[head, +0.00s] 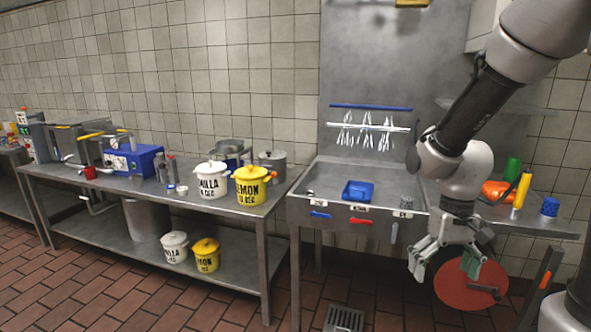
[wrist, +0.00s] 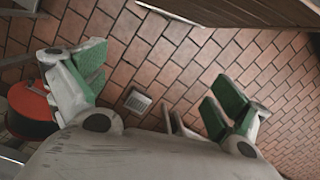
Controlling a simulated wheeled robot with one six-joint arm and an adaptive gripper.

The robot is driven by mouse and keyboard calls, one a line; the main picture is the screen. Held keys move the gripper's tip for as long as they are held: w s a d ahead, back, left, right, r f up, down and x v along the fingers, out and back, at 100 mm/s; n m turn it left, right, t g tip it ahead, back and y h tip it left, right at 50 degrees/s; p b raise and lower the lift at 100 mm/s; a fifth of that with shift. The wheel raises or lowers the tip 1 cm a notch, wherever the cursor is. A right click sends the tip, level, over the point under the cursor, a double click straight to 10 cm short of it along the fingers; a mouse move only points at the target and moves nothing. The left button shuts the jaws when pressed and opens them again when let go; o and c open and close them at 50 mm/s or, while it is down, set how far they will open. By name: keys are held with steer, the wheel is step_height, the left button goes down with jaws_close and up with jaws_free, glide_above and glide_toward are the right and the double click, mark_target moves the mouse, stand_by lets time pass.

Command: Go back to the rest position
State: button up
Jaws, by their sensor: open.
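My gripper (head: 445,262) hangs from the arm at the right of the head view, in front of the sink counter and pointing down. Its fingers are spread and nothing is between them. The wrist view shows the same gripper (wrist: 150,88) with its green finger pads wide apart, over the brick-tiled floor.
A metal sink counter (head: 330,190) holds a blue tray (head: 357,191). A steel table (head: 110,182) at left bears a white vanilla bucket (head: 211,180) and a yellow lemon bucket (head: 251,187). A red round object (head: 462,290) is behind my gripper.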

steer(key=s+d+r+t, duration=0.2)
steer(key=s+r+t, duration=0.1)
steer(key=r, duration=0.5)
steer(key=s+d+r+t, duration=0.3)
steer(key=s+r, duration=0.3)
steer(key=r, duration=0.2)
steer(key=shift+r, duration=0.2)
stand_by(1.5)
